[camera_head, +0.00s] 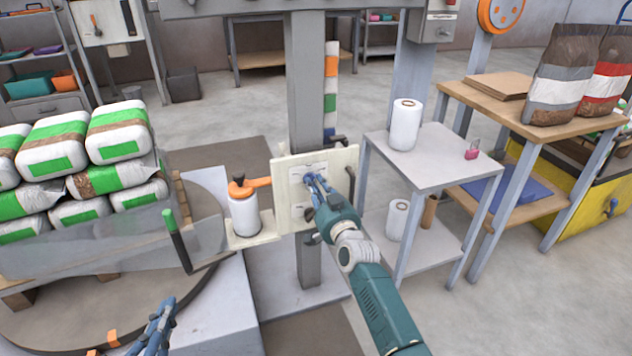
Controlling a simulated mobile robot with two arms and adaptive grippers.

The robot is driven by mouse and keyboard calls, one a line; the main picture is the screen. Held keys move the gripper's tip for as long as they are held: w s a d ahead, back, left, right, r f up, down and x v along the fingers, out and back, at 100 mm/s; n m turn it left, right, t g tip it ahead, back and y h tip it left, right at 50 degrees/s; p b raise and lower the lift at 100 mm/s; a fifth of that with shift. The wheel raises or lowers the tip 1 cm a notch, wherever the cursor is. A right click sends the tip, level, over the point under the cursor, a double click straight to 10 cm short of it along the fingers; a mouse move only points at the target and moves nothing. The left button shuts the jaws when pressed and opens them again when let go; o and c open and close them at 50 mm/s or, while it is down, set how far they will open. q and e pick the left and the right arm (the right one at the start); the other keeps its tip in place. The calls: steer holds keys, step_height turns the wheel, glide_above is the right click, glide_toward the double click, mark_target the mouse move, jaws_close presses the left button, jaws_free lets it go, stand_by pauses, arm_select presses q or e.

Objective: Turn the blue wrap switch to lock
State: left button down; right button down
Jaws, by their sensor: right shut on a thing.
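A cream control panel (345,165) is mounted on the grey post, with pale plates on its face. My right gripper (312,183) reaches up to the panel and is shut on the blue wrap switch at its upper plate. The fingers cover the switch, so its angle and any lock mark cannot be read. My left gripper (160,325) is low at the bottom left, in front of the turntable and away from the panel. It shows edge-on, and its opening cannot be made out.
A white film roll with an orange holder (243,212) stands just left of the panel. Stacked pellet bags (120,130) sit on the turntable at left. A grey side table (432,160) with a white roll (405,124) and a pink padlock (472,151) stands close at right.

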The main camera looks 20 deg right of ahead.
arm_select(q)
step_height(320, 180, down, 6)
steer(key=s+a+g+y, duration=0.1)
steer(key=s+g, duration=0.1)
steer(key=shift+s+a+r+g+p, duration=0.15)
steer(key=shift+s+a+g+p, duration=0.1)
steer(key=shift+g+p, duration=0.15)
arm_select(e)
steer(key=shift+f+m, duration=0.15)
steer(key=shift+m, duration=1.65)
steer(key=shift+f+m, duration=0.1)
steer(key=shift+m, duration=1.7)
steer(key=c, duration=1.6)
jaws_free()
steer(key=shift+c, duration=0.2)
arm_select(q)
steer(key=shift+r, duration=0.1)
arm_select(e)
steer(key=shift+s, duration=0.1)
